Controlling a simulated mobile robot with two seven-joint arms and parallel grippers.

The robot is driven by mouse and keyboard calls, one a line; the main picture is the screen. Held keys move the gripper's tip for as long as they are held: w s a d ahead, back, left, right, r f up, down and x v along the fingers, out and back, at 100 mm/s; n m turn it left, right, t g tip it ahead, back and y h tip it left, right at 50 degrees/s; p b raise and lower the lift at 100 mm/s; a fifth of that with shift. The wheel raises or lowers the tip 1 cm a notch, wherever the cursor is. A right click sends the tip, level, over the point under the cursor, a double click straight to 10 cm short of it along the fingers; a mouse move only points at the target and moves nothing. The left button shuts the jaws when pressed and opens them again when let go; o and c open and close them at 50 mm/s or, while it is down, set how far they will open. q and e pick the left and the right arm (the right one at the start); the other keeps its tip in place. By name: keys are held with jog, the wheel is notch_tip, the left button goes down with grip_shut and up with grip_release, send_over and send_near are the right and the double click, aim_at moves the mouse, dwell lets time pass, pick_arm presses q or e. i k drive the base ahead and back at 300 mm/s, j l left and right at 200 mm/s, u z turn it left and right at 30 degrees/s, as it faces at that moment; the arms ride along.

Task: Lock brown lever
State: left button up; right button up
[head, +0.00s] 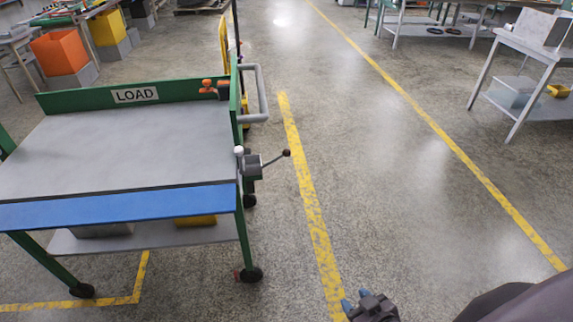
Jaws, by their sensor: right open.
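A lever with a dark brown knob (286,153) sticks out to the right from a grey block (252,166) on the right side of a green-framed cart (238,195). Its thin rod slopes up from the block to the knob. A white knob (239,151) sits at the block's left. My right gripper (356,299) is at the bottom edge, open, with blue fingertips. It is well below and to the right of the lever in the picture, apart from it. My left gripper is not in view.
The cart has a grey top (120,150), a LOAD sign (135,95), a grey push handle (258,92) and black wheels (251,275). Bare floor (400,190) with yellow lines lies to its right. A grey workbench (530,50) stands at the upper right.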

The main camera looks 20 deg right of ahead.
aim_at(286, 153)
jog(key=k+l, duration=0.1)
jog(key=l, duration=0.25)
jog(key=k+l, duration=0.1)
jog(key=l, duration=0.25)
jog(key=k+l, duration=0.1)
jog(key=l, duration=0.25)
jog(key=k+l, duration=0.1)
jog(key=l, duration=0.25)
